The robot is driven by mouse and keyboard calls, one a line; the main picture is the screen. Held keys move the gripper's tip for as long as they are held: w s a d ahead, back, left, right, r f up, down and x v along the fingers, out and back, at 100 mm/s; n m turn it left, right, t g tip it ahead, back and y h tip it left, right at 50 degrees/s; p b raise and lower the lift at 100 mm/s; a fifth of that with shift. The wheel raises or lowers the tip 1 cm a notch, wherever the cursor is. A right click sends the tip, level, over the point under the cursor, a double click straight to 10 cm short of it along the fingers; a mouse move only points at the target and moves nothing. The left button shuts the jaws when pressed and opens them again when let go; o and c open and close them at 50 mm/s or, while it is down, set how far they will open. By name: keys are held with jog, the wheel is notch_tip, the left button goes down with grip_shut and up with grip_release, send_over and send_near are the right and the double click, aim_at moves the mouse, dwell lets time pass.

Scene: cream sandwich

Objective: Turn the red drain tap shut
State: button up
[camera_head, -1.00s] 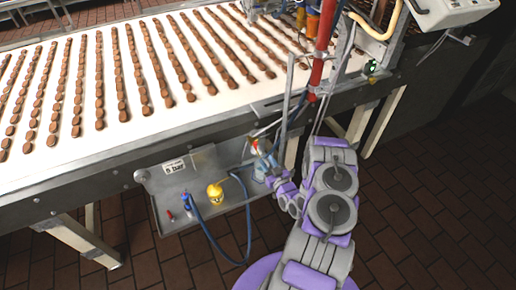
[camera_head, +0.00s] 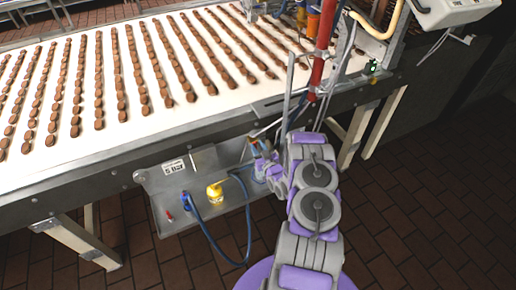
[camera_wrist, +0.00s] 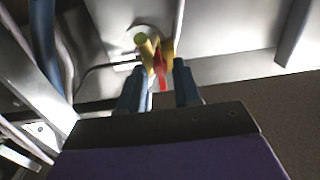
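In the wrist view, the red drain tap handle (camera_wrist: 160,72) shows as a thin red lever on a brass-yellow tap body (camera_wrist: 148,46), mounted under a pale metal surface. My gripper (camera_wrist: 160,84) is open, its two dark fingers spread on either side of the red lever. The lever's lower end lies in the gap, with space visible beside it; I cannot tell whether a finger touches it. In the head view, my gripper (camera_head: 259,151) is beside the conveyor's lower edge, at the right end of the grey tray. The tap cannot be made out clearly there.
The conveyor (camera_head: 215,112) carries rows of chocolate pieces above. The grey tray (camera_head: 232,205) holds a yellow item (camera_head: 215,193), a blue fitting (camera_head: 186,201) with a hanging blue hose (camera_head: 216,247), and a small red item (camera_head: 170,216). A conveyor leg (camera_head: 355,135) stands right. Tiled floor is open in front.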

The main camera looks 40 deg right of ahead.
grip_shut()
dwell(0.3)
jog(key=shift+s+d+f+m+p, duration=0.1)
jog(key=shift+m+p, duration=0.05)
jog(key=shift+m, duration=2.8)
jog(key=shift+d+f+m+p, duration=0.1)
jog(key=shift+m+p, duration=0.1)
jog(key=shift+m, duration=2.8)
jog(key=shift+s+d+f+m+p, duration=0.1)
jog(key=shift+m+p, duration=0.05)
jog(key=shift+m, duration=2.8)
